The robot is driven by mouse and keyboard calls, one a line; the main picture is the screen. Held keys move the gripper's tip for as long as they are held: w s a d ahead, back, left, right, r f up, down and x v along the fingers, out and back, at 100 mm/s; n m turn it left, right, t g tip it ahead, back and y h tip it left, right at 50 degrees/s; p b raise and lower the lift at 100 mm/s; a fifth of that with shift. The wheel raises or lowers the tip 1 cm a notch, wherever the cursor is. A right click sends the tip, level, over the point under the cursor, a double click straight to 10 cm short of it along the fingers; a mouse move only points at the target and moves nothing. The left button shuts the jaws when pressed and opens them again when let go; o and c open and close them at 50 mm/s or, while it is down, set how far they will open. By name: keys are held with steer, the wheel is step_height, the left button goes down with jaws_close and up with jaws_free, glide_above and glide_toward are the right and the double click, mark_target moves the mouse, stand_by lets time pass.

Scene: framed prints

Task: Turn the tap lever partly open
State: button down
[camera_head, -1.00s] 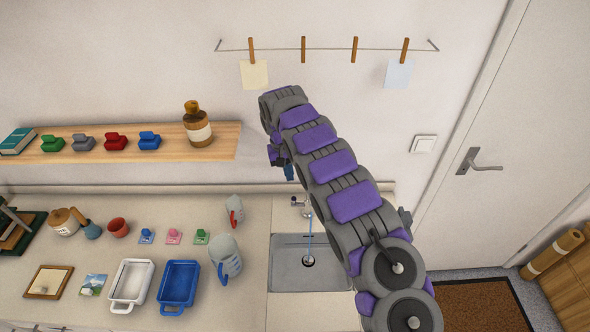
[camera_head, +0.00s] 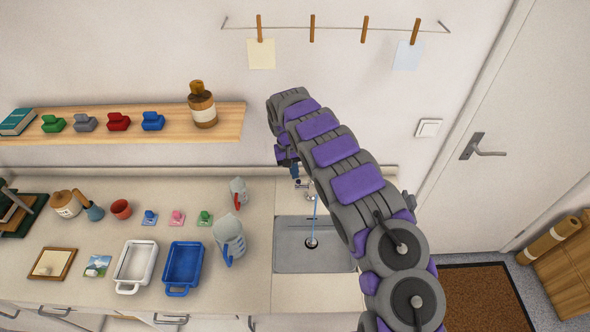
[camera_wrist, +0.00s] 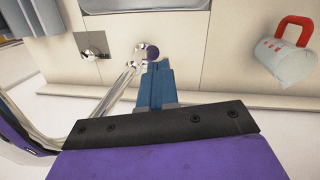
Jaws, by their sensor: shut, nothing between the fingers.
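The chrome tap (camera_head: 309,186) stands at the back edge of the sink (camera_head: 290,258), and a thin blue stream of water runs from it into the basin. In the wrist view the chrome tap (camera_wrist: 122,88) is just left of my fingertips, and a round dark purple knob (camera_wrist: 152,53) shows just beyond them. My gripper (camera_head: 295,172) is at the tap, partly hidden by my arm. In the wrist view my gripper (camera_wrist: 156,66) has its blue fingers shut together with nothing between them. The fingertips look very near the knob; I cannot tell whether they touch.
A measuring jug (camera_head: 229,238) and a smaller red-handled jug (camera_head: 238,191) stand on the counter left of the sink. A blue tray (camera_head: 183,266) and a white tray (camera_head: 135,264) lie farther left. A shelf (camera_head: 225,127) with a brown bottle (camera_head: 202,104) is on the wall.

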steer(key=shift+s+d+f, duration=0.1)
steer(key=shift+s+d, duration=0.4)
steer(key=shift+s, duration=0.3)
steer(key=shift+a, duration=0.2)
steer(key=shift+a, duration=0.1)
